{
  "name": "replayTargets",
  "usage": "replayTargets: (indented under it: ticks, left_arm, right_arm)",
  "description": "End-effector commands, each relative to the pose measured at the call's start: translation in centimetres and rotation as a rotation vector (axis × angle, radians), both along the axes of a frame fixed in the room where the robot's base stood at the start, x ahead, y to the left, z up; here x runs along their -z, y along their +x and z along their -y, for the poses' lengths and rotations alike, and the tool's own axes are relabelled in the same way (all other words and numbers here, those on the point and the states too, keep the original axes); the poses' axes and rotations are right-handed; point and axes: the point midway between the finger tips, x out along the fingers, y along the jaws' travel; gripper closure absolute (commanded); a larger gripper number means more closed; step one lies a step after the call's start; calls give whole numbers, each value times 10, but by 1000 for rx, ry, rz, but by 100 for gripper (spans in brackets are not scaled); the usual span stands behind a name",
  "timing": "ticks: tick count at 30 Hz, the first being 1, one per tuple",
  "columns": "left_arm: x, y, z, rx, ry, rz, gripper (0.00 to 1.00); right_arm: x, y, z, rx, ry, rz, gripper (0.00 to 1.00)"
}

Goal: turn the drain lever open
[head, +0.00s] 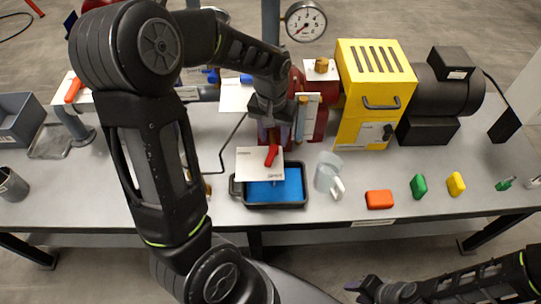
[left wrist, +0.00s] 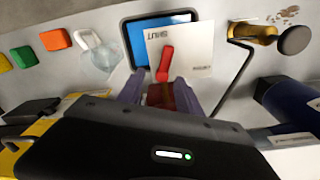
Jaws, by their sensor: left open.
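The red drain lever (head: 271,155) stands in front of a white plate (head: 250,163) above the blue-filled tray. In the left wrist view the lever (left wrist: 165,63) lies over the plate (left wrist: 190,48), which reads SHUT upside down near its far edge; a second word at its right is hard to read. My left gripper (head: 274,138) points down at the lever from behind the plate. Its two purple fingers (left wrist: 158,92) are open and apart, with the lever at the gap between their tips. I cannot tell whether they touch it. My right gripper (head: 362,289) is low at the front; its fingers are unclear.
A black tray (head: 239,197) with blue contents sits below the plate. A yellow housing (head: 375,85) and black motor (head: 445,88) stand behind.

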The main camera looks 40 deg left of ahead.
Motion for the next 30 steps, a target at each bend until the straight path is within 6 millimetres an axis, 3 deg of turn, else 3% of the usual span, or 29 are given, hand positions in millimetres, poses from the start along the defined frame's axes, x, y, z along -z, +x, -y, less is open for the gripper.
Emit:
replayTargets:
  ticks: [4,16,30]
  left_arm:
    - [-4,-11,-5,-18,11,-49,58]
    - [3,-11,-5,-16,11,-51,58]
    - [67,-12,-5,-15,10,-53,58]
  right_arm:
    - [0,0,0,-1,0,0,64]
    - [-1,0,0,-1,0,1,64]
    - [-5,0,0,-1,0,0,64]
